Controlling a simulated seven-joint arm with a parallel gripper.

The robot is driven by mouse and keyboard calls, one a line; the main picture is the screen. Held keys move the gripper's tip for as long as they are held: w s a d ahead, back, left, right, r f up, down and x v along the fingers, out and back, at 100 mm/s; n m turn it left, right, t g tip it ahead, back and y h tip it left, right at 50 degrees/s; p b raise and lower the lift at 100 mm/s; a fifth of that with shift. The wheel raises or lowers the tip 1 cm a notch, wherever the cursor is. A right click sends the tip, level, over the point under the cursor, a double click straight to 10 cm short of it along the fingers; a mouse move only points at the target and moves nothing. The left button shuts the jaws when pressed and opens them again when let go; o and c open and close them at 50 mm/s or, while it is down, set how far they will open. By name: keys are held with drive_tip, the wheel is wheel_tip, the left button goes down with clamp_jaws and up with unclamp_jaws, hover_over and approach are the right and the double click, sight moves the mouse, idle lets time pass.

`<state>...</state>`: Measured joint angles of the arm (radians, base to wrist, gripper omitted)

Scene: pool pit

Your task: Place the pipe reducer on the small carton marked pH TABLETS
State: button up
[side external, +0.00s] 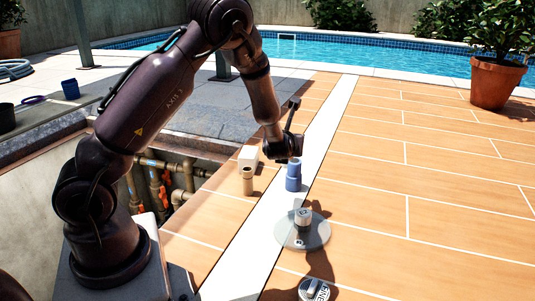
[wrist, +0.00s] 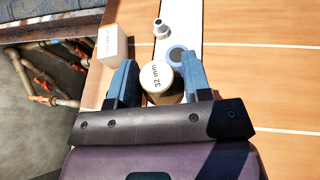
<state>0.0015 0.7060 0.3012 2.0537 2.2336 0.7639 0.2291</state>
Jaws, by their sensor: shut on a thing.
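The small white carton (side external: 247,156) stands on the wooden deck near the pit corner. It shows at the upper left in the wrist view (wrist: 113,43), its lettering too small to read. In the wrist view my gripper (wrist: 156,64) is shut on a tan cylindrical part marked 32 mm, the pipe reducer (wrist: 157,80), marked end facing the camera. The carton is ahead and left of it. In the side view my gripper (side external: 283,152) is right of the carton.
A pale flanged fitting (wrist: 160,29) stands on the white strip. A pale part (side external: 303,218) sits on a clear disc (side external: 322,234).

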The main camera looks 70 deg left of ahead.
drive_tip(key=s+a+r+n+g+y, duration=0.1)
drive_tip(key=s+a+r+n+g, duration=0.15)
drive_tip(key=s+a, duration=0.35)
drive_tip(key=s+a+r+n+g+y, duration=0.1)
drive_tip(key=s+a+r+n+g, duration=0.15)
drive_tip(key=s+a, duration=0.35)
hover_over(249, 151)
drive_tip(key=shift+g, duration=0.4)
drive_tip(key=f, duration=0.9)
drive_tip(key=shift+s+d+f, duration=0.3)
drive_tip(key=shift+s+d, duration=0.05)
drive_tip(key=shift+d, duration=0.05)
drive_tip(key=shift+w+a+f, duration=0.25)
drive_tip(key=shift+a+f, duration=0.05)
drive_tip(key=shift+f, duration=0.2)
drive_tip(key=shift+w+f, duration=0.1)
drive_tip(key=shift+f, duration=1.45)
drive_tip(key=shift+f, duration=0.1)
drive_tip(key=o, duration=1)
drive_tip(key=shift+f, duration=0.1)
drive_tip(key=shift+c, duration=0.2)
